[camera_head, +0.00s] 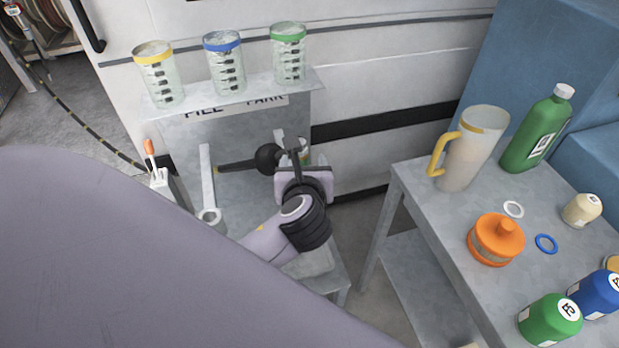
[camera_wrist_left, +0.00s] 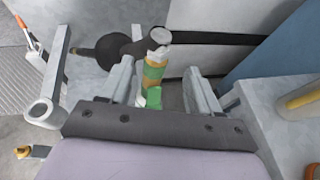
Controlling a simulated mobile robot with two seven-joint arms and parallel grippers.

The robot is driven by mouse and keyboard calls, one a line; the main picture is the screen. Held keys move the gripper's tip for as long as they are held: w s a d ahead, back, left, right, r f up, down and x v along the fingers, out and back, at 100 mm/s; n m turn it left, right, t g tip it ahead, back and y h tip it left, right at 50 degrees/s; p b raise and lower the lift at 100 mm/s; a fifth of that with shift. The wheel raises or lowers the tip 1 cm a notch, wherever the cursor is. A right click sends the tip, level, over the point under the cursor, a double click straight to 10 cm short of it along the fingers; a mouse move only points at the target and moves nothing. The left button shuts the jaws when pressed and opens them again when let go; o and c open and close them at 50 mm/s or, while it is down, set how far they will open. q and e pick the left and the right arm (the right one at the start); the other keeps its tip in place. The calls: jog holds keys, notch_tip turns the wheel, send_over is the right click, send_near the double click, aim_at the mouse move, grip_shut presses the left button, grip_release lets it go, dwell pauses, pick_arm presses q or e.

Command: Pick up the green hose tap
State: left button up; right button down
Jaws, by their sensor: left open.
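The green hose tap (camera_wrist_left: 154,72) shows in the left wrist view as a narrow green and tan piece with a pale metal end. It stands out between the fingers of my left gripper (camera_wrist_left: 160,80). The fingers are open, one on each side of the tap, and I see no clear contact. In the head view my left gripper (camera_head: 300,160) is over the grey stand below the jar shelf and mostly hides the tap. My right gripper is not in view.
A black ball-ended arm (camera_head: 268,157) is close beside the gripper. A grey bracket with a ring (camera_head: 209,215) stands left. Three jars stand on the shelf (camera_head: 305,82) above. The right table (camera_head: 425,195) holds a jug (camera_head: 472,150), bottles and an orange-lidded container (camera_head: 495,240).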

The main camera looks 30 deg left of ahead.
aim_at(301, 156)
pick_arm(q)
jog(key=x, duration=0.5)
jog(key=shift+w+a, duration=0.15)
jog(key=shift+a, duration=0.2)
grip_shut()
